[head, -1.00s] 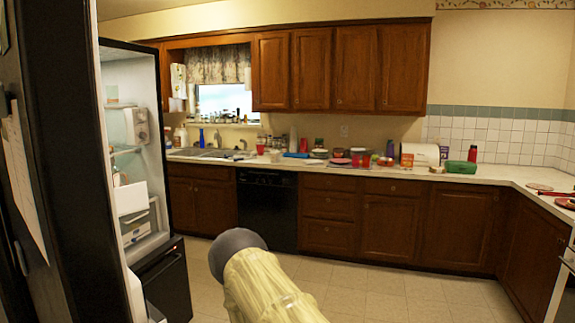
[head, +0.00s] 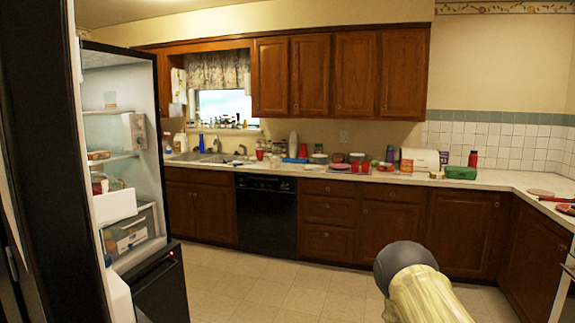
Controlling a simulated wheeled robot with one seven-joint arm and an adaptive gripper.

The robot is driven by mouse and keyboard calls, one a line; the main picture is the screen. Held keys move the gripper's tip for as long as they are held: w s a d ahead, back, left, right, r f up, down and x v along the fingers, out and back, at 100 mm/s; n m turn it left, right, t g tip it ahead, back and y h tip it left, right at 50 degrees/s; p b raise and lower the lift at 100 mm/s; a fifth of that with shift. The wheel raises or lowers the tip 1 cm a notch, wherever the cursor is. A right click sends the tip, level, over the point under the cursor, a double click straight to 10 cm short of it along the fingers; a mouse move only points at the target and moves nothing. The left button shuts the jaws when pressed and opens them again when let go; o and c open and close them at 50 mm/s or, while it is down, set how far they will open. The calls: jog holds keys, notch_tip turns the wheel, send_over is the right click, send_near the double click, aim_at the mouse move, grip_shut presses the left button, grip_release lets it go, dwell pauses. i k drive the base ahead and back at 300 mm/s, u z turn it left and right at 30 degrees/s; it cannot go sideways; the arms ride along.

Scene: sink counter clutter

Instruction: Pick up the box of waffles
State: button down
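No box can be read as the waffles at this size. A white box with dark print (head: 130,234) lies in a lower bin of the open fridge at the left. A small orange-red packet (head: 98,155) sits on a fridge shelf above it. On the back counter stand a white box-like thing (head: 420,159) and a green box (head: 461,172). Part of my arm, pale yellow with a dark grey rounded end, shows at the bottom right over the floor. My gripper's fingers are not visible, and nothing held is seen.
The open fridge (head: 145,280) fills the left side. A long counter (head: 335,174) runs along the back, with a sink (head: 205,157), a red cup (head: 260,154) and several dishes and bottles. The black dishwasher (head: 266,215) is below. The tiled floor (head: 270,285) is clear.

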aim_at(274, 162)
jog(key=u, duration=0.15)
jog(key=i, duration=6.25)
jog(key=u, duration=2.15)
jog(key=i, duration=0.5)
jog(key=z, duration=0.5)
